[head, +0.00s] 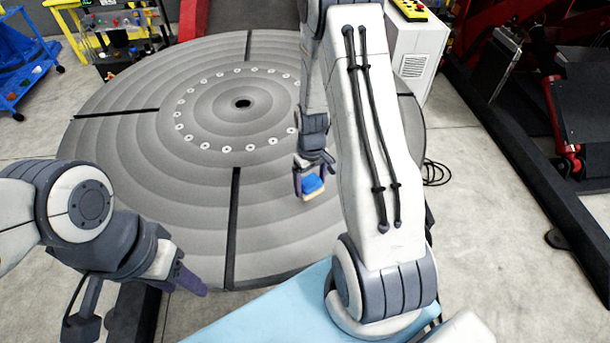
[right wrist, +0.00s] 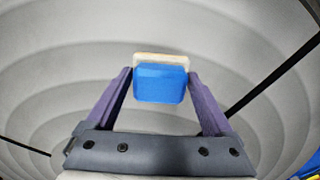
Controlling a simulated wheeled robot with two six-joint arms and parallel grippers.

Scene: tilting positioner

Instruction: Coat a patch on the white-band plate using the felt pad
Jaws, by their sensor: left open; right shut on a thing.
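The felt pad (head: 312,185) is a blue block with a cream felt layer. My right gripper (head: 308,180) is shut on it. In the right wrist view the pad (right wrist: 160,85) sits between the two purple fingers, with its cream edge on the far side. It appears over the grey disc; I cannot tell whether it touches. My left gripper (head: 138,298) is open and empty at the lower left, near the disc's front edge. I see no plate with a white band in either view; my right arm covers part of the disc.
The large round grooved disc (head: 130,150) of the positioner fills the middle, with dark radial slots and a ring of holes. A light blue surface (head: 270,308) lies at the front. A white cabinet (head: 412,60) stands behind, right. Red machinery (head: 565,130) stands at the right.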

